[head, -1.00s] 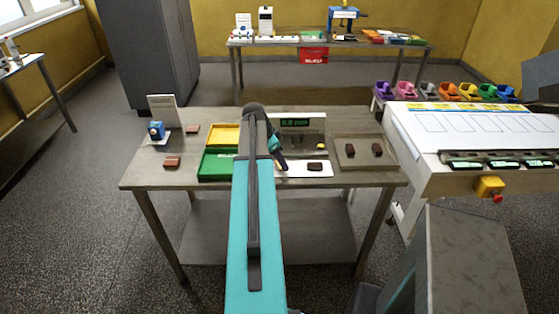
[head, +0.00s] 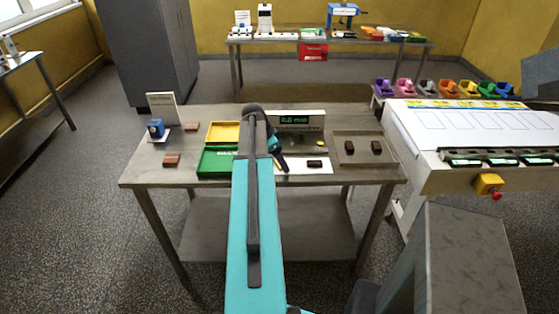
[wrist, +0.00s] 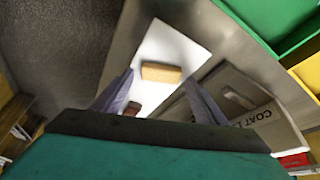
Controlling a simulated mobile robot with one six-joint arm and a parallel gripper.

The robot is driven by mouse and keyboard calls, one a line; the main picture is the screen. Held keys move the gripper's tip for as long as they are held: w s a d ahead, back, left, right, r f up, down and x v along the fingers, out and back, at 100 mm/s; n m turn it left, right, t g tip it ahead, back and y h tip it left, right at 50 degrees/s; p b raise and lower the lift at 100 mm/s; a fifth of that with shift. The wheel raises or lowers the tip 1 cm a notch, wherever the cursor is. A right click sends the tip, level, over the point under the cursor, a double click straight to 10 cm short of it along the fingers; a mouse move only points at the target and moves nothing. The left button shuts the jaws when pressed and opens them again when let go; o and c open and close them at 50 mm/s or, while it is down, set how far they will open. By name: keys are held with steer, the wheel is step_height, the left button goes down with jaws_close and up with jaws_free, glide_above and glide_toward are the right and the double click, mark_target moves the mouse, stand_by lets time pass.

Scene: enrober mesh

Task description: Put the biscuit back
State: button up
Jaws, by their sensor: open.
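My gripper (wrist: 157,87) is open over the white mat (wrist: 165,46) in the wrist view. A tan biscuit (wrist: 161,72) lies on that mat, roughly between the fingertips in the picture; I cannot tell how high above it they are. A dark brown piece (wrist: 132,108) lies on the same mat, partly behind the left finger. In the head view my gripper (head: 283,165) reaches down at the mat's left side. The dark piece (head: 315,164) shows to its right, and the tan biscuit is hidden by my arm.
A grey panel with a green display (head: 297,120) stands behind the mat. A tray (head: 361,160) with two dark pieces is to the right. Green (head: 215,174) and yellow (head: 222,122) trays are left. Brown blocks (head: 171,160) and a blue device (head: 156,128) stand farther left.

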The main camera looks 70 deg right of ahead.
steer(key=shift+r, duration=0.25)
steer(key=b+v, duration=0.3)
steer(key=v, duration=0.8)
steer(key=shift+w+a+r, duration=0.15)
steer(key=shift+a+r, duration=0.05)
steer(key=shift+r, duration=0.15)
stand_by(0.7)
